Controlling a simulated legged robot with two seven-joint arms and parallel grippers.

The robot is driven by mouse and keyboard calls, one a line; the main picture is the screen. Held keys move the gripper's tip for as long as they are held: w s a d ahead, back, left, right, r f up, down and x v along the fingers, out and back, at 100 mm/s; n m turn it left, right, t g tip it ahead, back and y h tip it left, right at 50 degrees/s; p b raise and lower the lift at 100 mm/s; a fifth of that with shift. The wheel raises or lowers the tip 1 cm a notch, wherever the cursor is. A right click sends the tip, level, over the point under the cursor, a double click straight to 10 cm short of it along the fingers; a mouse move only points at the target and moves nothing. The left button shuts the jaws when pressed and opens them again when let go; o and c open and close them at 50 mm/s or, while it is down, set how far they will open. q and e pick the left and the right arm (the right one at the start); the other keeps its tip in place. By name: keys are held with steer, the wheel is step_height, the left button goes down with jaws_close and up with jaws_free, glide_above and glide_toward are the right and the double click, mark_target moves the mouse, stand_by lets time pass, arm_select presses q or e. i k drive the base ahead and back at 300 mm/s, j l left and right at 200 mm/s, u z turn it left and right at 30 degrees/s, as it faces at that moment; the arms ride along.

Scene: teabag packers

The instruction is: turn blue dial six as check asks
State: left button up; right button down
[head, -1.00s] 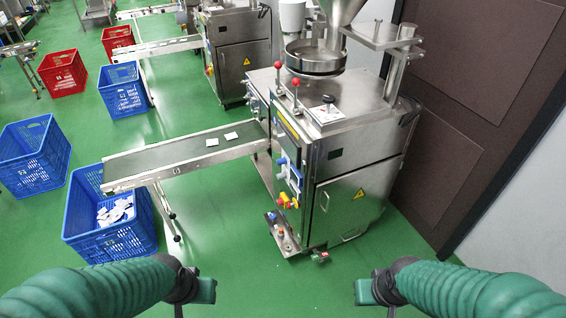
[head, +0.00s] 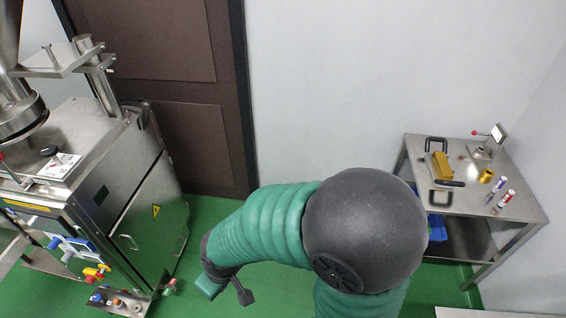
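The steel packing machine (head: 120,200) stands at the left edge. On its front are blue-and-white fittings (head: 68,247) and red-and-yellow ones (head: 95,272); I cannot read any numbers or tell which is dial six. A small blue knob (head: 97,298) sits low on a ledge beside other small knobs. A white card with print (head: 60,168) lies on the machine's top; its text is too small to read. My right gripper (head: 226,290) hangs over the green floor, right of the machine and apart from it. Its finger opening is unclear. My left gripper is out of view.
A steel side table (head: 520,205) at the right holds a yellow block (head: 442,166), a brass-coloured piece (head: 486,175), markers (head: 505,201) and a small stand with a red-knobbed lever (head: 485,148). A dark brown door (head: 165,90) is behind. Green floor lies between machine and table.

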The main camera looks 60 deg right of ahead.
mark_target(55, 242)
steer(key=z, duration=5.75)
steer(key=u, duration=5.8)
steer(key=i+j, duration=0.2)
steer(key=i+j+z, duration=0.1)
steer(key=j, duration=0.35)
steer(key=i+j, duration=0.25)
steer(key=i+j+z, duration=0.1)
steer(key=j, duration=0.3)
steer(key=i+j, duration=0.25)
steer(key=i+j+z, duration=0.1)
steer(key=j, duration=0.35)
steer(key=i, duration=0.1)
